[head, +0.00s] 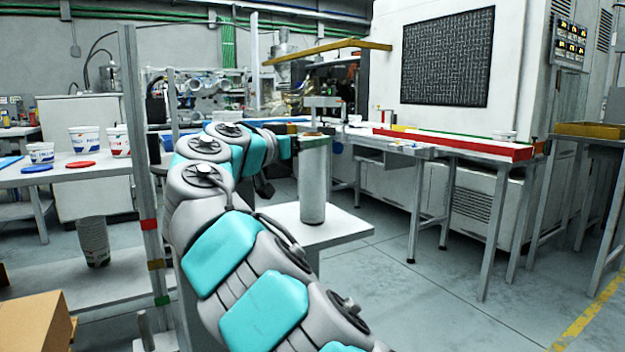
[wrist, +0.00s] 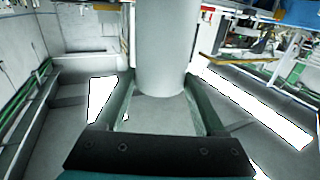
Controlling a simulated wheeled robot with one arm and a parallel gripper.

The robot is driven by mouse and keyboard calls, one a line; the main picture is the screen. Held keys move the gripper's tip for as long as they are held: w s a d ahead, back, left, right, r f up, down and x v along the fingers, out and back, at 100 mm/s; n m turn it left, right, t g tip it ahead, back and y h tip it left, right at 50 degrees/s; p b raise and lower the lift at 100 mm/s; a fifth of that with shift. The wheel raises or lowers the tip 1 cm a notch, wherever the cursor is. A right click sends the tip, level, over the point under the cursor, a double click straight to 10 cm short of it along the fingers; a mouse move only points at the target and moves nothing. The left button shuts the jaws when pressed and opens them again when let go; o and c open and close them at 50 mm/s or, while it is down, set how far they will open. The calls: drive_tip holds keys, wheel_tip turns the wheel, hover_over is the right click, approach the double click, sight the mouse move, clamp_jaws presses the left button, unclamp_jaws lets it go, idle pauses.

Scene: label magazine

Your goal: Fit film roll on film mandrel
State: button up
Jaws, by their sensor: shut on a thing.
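The film roll (head: 314,182) is a tall, pale grey cylinder with a brownish top end. It stands upright in front of my arm in the head view. In the wrist view the roll (wrist: 165,45) rises between the two fingers of my gripper (wrist: 160,82), which is shut on it. I cannot make out the film mandrel with certainty.
The small white table (head: 345,222) has bare top around the roll. A shelf rack (head: 75,175) with tubs stands left, a cardboard box (head: 35,322) at lower left. A long bench with a red rail (head: 455,143) runs along the large machine (head: 525,60).

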clamp_jaws()
idle(0.5)
